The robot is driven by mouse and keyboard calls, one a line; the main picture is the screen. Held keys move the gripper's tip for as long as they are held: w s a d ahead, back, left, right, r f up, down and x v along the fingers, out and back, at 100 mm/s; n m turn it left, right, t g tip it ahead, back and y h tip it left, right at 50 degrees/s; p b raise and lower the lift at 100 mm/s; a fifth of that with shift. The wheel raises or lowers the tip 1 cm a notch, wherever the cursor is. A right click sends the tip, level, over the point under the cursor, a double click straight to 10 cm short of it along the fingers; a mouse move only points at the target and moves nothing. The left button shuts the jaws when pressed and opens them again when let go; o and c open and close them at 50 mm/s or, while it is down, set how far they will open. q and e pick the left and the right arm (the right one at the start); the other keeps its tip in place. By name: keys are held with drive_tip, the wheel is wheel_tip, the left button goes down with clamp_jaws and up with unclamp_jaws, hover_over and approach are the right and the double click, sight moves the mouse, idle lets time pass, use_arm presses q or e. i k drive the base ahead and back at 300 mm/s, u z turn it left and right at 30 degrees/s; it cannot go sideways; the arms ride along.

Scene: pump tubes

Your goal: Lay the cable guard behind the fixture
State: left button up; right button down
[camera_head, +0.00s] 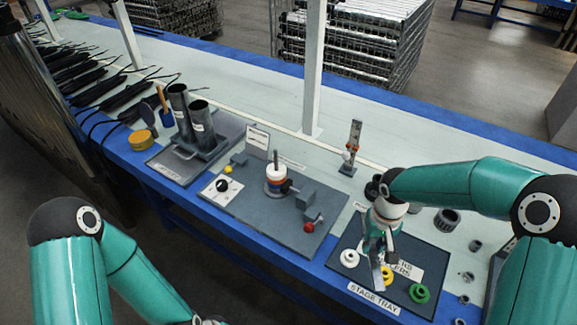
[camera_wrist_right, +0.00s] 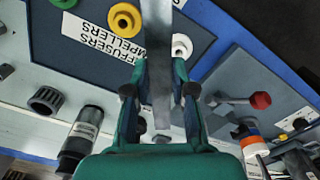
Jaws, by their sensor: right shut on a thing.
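My right gripper (camera_head: 380,243) is above the stage tray (camera_head: 345,240) and shut on a flat grey strip (camera_head: 377,273), which I take to be the cable guard. The strip hangs down from the fingers. In the right wrist view the strip (camera_wrist_right: 158,50) runs away between the two fingers. The fixture is probably the dark plate (camera_head: 255,210) in the middle of the bench, with an orange-and-white cylinder (camera_head: 277,179) and a red knob (camera_head: 309,227) on it. My right gripper is to the right of this plate. My left gripper is out of view.
The tray holds white (camera_head: 349,258), yellow (camera_head: 387,276) and green (camera_head: 419,293) rings. Behind the plate stand a white sign (camera_head: 257,141), a white post (camera_head: 313,70) and a small upright gauge (camera_head: 352,147). Two grey tubes (camera_head: 190,117) stand left. The pale bench surface behind is mostly clear.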

sight(295, 155)
drive_tip(key=k, duration=1.05)
drive_tip(key=u, duration=0.2)
drive_tip(key=i, duration=0.85)
drive_tip(key=u, duration=0.55)
drive_tip(key=i, duration=1.6)
drive_tip(key=z, duration=0.15)
